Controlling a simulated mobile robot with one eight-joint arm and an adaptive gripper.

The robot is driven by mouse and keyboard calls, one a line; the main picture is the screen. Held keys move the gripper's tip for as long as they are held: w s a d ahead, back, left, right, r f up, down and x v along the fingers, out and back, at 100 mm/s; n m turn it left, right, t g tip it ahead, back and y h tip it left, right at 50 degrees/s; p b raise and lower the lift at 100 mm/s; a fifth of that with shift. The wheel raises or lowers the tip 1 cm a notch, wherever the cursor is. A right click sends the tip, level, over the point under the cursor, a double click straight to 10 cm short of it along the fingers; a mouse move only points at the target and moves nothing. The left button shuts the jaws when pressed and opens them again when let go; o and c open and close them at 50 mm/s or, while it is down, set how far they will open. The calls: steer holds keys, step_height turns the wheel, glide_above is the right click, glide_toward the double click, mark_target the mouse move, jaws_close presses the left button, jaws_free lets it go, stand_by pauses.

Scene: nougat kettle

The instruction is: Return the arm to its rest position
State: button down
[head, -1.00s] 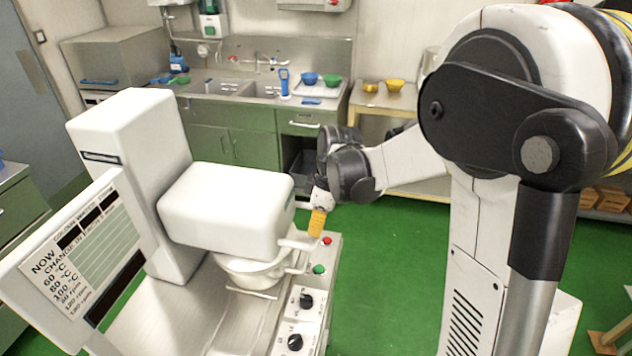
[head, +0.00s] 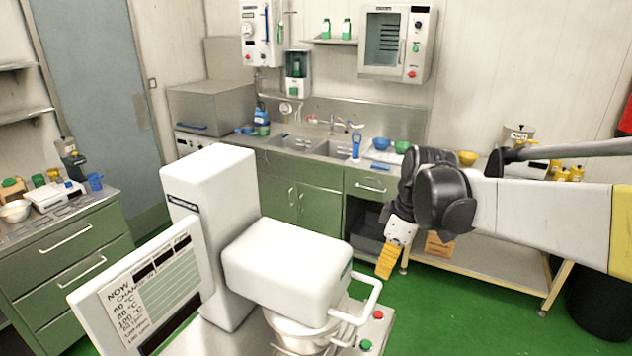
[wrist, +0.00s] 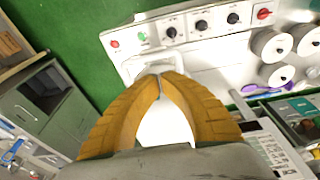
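My gripper (head: 387,263) is at the right of centre in the head view, with its orange fingers pointing down. It is above and to the right of the kettle's handle (head: 372,290) and appears apart from it. In the wrist view the two fingers (wrist: 160,76) curve together and meet at their tips, with nothing seen held. The white kettle machine (head: 285,262) stands in the foreground with its head down over the bowl (head: 300,332). My arm reaches in from the right edge.
The kettle's control panel (wrist: 190,28) has knobs and red and green buttons. A text panel (head: 140,295) stands at its left. Green cabinets with a sink (head: 335,148) line the back wall, and a steel table (head: 490,245) is behind my arm. Green floor is free at right (head: 440,320).

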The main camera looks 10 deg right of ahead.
steer(key=s+a+f+m+t+h+b, duration=0.1)
steer(key=s+f+m+t+b, duration=0.4)
steer(key=s+f+m+b, duration=0.5)
steer(key=s+a+f+b, duration=0.1)
steer(key=s+f+b, duration=0.5)
steer(key=f+b, duration=0.4)
steer(key=shift+s+m+t+h, duration=0.3)
steer(key=shift+s+m+t, duration=0.05)
steer(key=shift+m+t, duration=0.05)
steer(key=shift+a, duration=0.1)
